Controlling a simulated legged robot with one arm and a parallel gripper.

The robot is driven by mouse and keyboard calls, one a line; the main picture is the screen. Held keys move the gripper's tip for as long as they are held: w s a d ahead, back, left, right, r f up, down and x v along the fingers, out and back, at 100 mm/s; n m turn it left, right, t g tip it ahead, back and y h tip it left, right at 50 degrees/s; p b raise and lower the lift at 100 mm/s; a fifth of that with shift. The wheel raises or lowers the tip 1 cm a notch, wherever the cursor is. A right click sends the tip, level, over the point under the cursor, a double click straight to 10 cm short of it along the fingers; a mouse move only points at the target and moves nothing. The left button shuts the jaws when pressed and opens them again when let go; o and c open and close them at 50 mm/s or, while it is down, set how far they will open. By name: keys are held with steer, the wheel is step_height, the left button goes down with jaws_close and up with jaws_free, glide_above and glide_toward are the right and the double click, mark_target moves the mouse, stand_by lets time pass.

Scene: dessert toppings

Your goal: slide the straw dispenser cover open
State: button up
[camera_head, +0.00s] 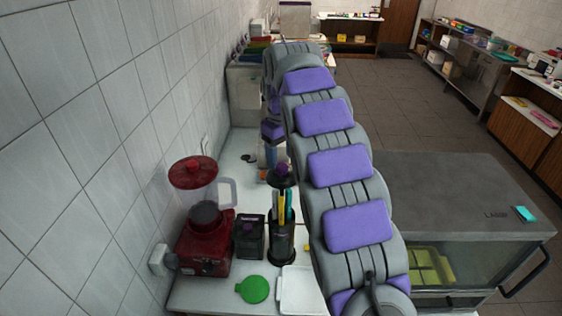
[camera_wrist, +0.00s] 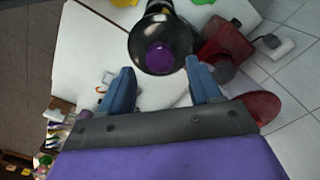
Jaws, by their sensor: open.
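The straw dispenser (camera_head: 282,242) stands upright on the white counter in the head view. It is a dark cylinder with yellow and teal straws showing in its side and a purple knob (camera_head: 281,170) on top. In the wrist view I look down on the dispenser's dark round top (camera_wrist: 146,35) and its purple knob (camera_wrist: 160,57). My gripper (camera_wrist: 160,68) is open, with one blue finger on each side of the knob. The fingers appear apart from the knob. In the head view my arm hides the counter to the right of the dispenser.
A red blender (camera_head: 205,240) and a dark box (camera_head: 249,237) stand left of the dispenser. A green lid (camera_head: 253,289) and a white board (camera_head: 299,292) lie in front. A tiled wall (camera_head: 110,150) borders the left side. A grey glass-fronted case (camera_head: 455,195) stands right.

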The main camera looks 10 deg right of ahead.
step_height(320, 180, up, 14)
steer(key=p, duration=1)
steer(key=shift+f, duration=0.15)
steer(key=s+f+m+b, duration=0.2)
steer(key=s+f+b, duration=0.3)
steer(key=s+f, duration=0.4)
steer(key=s+f+m+g+b, duration=0.1)
steer(key=s+f+b, duration=0.5)
steer(key=s, duration=1.5)
steer(key=s+f+m+b, duration=0.3)
steer(key=s+f+b, duration=0.3)
steer(key=s+f, duration=0.7)
steer(key=shift+s+g, duration=0.4)
steer(key=shift+s, duration=0.75)
